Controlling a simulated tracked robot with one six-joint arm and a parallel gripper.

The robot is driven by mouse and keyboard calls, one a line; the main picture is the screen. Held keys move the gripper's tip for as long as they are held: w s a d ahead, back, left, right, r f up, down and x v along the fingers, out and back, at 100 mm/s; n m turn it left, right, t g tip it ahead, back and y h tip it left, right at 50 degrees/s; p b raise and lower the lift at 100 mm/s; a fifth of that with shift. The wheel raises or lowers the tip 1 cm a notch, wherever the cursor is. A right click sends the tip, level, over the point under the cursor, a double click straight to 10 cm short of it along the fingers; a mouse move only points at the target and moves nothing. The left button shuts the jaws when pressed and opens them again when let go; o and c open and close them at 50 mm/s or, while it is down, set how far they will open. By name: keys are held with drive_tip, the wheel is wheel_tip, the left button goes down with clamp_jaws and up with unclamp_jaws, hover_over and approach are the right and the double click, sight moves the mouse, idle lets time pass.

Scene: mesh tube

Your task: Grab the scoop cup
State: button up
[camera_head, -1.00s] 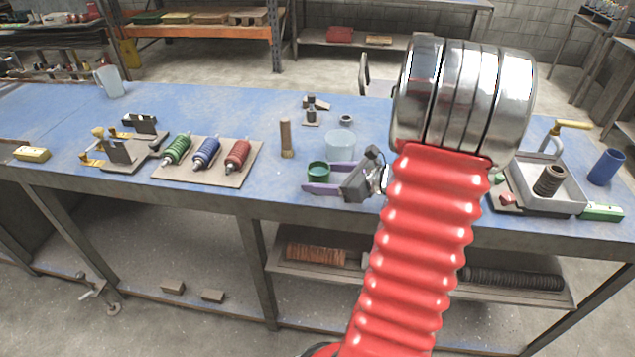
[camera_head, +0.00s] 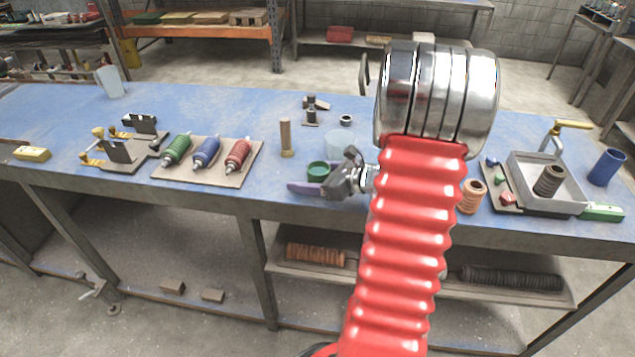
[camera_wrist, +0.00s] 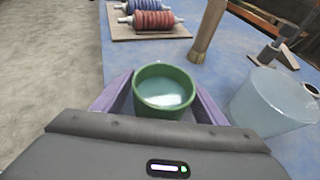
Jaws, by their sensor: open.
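The green cup (camera_head: 317,171), the likely scoop cup, stands upright near the front edge of the blue bench. It is open at the top and looks pale inside in the wrist view (camera_wrist: 165,88). My gripper (camera_wrist: 157,92) is open, with one purple finger on each side of the cup. The fingers reach around the cup low down, and I cannot tell whether they touch it. In the head view my gripper (camera_head: 308,183) comes in from the right and hides part of the cup.
A translucent tub (camera_wrist: 270,103) stands close to the cup, and a wooden-handled brush (camera_head: 287,138) stands nearby. A board with colored coils (camera_head: 210,162) lies to the left. A tray (camera_head: 545,195) and a blue cylinder (camera_head: 606,167) are at right.

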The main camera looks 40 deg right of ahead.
idle(0.4)
drive_tip(key=c, duration=1.2)
